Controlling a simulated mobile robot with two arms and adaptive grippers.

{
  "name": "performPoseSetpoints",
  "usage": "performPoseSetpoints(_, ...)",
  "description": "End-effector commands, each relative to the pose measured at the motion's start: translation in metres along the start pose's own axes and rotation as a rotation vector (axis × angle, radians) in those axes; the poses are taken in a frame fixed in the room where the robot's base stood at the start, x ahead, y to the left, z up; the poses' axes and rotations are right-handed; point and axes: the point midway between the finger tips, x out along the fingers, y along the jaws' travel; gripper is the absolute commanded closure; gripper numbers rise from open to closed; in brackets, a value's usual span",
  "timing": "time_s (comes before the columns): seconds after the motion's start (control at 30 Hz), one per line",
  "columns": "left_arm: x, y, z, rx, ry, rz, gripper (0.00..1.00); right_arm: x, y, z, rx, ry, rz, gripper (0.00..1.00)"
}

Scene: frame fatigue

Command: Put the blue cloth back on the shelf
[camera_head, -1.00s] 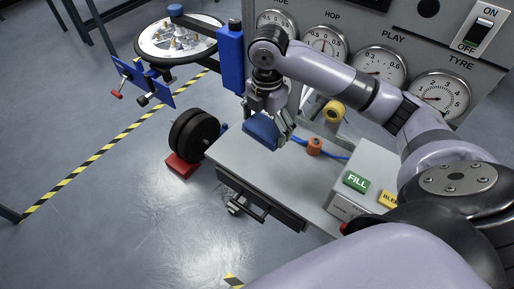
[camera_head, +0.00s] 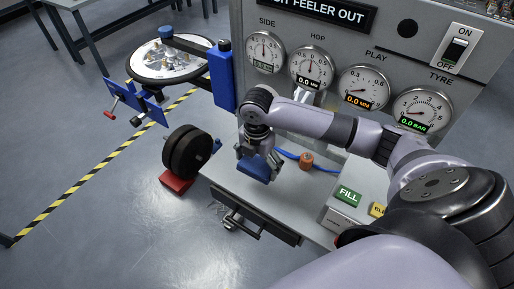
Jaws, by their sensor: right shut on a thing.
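The blue cloth (camera_head: 254,171) is a small dark-blue folded block in my right gripper (camera_head: 260,158). The gripper points down and is shut on it. The cloth is over the left part of a grey bench top (camera_head: 276,200), near its front edge; I cannot tell whether it touches the top. The gripper's fingers partly hide it. I cannot tell which surface is the task's shelf. My left gripper is not in view.
An orange fitting (camera_head: 306,161) on a blue hose lies right of the gripper. A green FILL button box (camera_head: 346,196) stands further right. A gauge panel (camera_head: 340,55) rises behind. Black discs (camera_head: 187,151) on a red block stand left. A blue post (camera_head: 222,82) stands behind left.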

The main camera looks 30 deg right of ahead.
Motion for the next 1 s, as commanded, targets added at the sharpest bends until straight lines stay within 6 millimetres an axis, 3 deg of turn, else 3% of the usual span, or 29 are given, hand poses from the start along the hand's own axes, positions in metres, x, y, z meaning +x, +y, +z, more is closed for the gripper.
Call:
performPoseSetpoints(0.13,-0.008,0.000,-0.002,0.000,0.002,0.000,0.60,0.031,-0.001,-0.001,0.000,0.002,-0.003,0.35)
performPoseSetpoints(0.5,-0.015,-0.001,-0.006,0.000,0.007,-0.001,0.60,0.075,-0.001,-0.001,0.002,0.001,-0.003,0.35)
performPoseSetpoints(0.6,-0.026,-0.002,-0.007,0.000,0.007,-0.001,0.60,0.081,0.000,-0.001,0.001,0.001,-0.001,0.35)
performPoseSetpoints(1.0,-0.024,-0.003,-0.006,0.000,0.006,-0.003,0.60,0.090,0.000,0.000,-0.001,-0.001,0.001,0.35)
